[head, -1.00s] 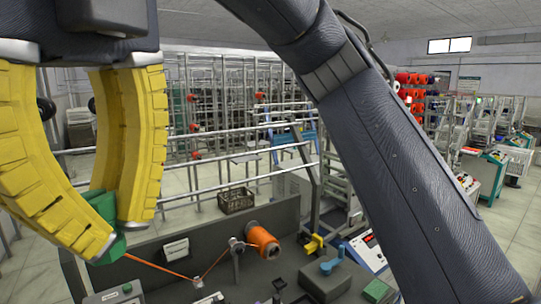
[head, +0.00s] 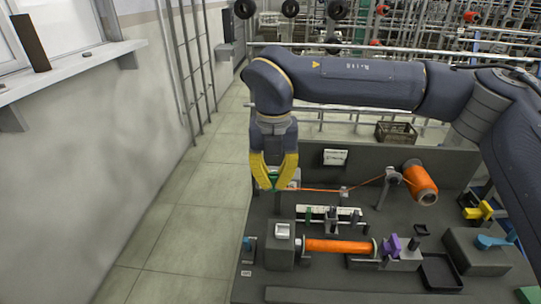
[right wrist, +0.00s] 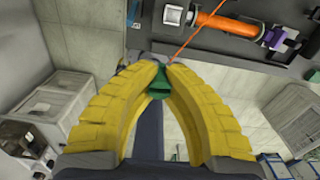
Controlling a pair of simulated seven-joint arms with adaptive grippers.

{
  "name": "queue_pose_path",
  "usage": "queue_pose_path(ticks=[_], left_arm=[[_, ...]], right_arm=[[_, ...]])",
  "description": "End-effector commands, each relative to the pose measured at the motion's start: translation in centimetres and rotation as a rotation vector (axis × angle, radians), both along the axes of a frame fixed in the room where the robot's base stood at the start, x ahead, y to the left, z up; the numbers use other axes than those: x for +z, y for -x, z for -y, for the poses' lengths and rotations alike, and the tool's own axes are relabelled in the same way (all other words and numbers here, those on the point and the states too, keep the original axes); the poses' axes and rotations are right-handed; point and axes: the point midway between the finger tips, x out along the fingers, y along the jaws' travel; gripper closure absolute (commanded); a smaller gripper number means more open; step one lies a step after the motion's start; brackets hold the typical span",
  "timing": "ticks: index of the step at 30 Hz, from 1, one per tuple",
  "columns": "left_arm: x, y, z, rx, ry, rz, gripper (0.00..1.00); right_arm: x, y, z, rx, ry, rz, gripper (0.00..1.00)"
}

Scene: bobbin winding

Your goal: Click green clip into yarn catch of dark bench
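My right gripper (head: 273,184) is shut on the green clip (head: 274,180), pointing down near the left back edge of the dark bench (head: 262,215). The right wrist view shows the green clip (right wrist: 158,84) between the yellow fingertips. Orange yarn (head: 315,190) runs from the clip to the right, past a small guide (head: 345,191) and a post (head: 391,176), to the orange yarn cone (head: 420,184). I cannot tell which small fitting is the yarn catch. My left gripper is not in view.
An orange bobbin (head: 340,246) lies between a dark block (head: 282,252) and a purple part (head: 392,243). A small rack (head: 318,212) stands behind it. A black tray (head: 440,272), a blue-handled block (head: 490,243) and a yellow part (head: 477,212) lie right. Floor is clear at left.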

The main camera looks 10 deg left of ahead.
Motion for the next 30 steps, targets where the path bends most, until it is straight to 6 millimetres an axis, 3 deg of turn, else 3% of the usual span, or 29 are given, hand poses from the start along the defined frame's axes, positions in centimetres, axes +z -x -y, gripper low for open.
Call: queue_pose_path(ticks=[3, 9, 30], left_arm=[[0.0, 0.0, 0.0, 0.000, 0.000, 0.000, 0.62], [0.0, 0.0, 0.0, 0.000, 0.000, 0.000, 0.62], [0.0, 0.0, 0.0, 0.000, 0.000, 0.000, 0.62]], right_arm=[[-3.7, -1.7, 0.7, -0.029, 0.000, -0.004, 1.00], [-7.7, -3.5, 1.6, -0.054, 0.000, -0.002, 1.00], [-14.3, -4.2, 2.2, -0.063, 0.000, -0.002, 1.00]])
